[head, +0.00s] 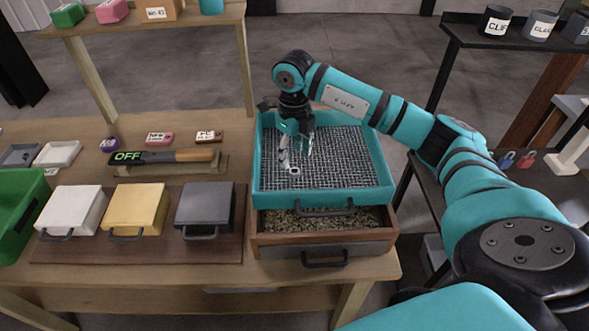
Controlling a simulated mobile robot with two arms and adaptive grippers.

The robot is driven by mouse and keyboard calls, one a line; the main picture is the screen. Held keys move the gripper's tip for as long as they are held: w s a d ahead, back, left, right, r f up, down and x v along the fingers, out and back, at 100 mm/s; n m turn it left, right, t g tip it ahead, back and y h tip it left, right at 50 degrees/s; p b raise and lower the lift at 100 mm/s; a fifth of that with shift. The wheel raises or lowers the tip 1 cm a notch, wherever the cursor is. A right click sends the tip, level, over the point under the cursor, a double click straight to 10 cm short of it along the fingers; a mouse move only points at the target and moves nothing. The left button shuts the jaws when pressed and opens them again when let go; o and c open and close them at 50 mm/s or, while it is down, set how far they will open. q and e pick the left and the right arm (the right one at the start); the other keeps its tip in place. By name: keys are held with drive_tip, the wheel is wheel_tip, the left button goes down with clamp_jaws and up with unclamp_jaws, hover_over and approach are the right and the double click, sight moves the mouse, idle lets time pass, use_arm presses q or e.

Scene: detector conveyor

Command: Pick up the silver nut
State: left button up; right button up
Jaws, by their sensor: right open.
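The silver nut (293,170) lies on the mesh of the teal sieve tray (322,197), left of the mesh's middle. My right gripper (296,160) points down over the tray, its fingers open and empty. The fingertips are just above and around the nut's spot; I cannot tell whether they touch it. My left gripper does not show.
A wooden drawer (325,238) of grainy material sits under the tray. White (71,210), yellow (137,208) and dark grey (205,207) lidded boxes stand left. A detector wand marked OFF (165,156) lies behind them. A green bin (22,215) is at far left.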

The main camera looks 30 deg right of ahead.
sight(292, 170)
drive_tip(key=shift+a+f+p, duration=0.1)
drive_tip(key=shift+f+p, duration=0.75)
drive_tip(key=f, duration=0.1)
drive_tip(key=f+p, duration=0.1)
drive_tip(key=shift+w+f, duration=0.2)
drive_tip(key=shift+f, duration=0.55)
drive_tip(key=c, duration=0.7)
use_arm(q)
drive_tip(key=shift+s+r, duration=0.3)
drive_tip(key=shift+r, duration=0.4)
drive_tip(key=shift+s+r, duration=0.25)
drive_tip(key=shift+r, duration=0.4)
use_arm(e)
clamp_jaws()
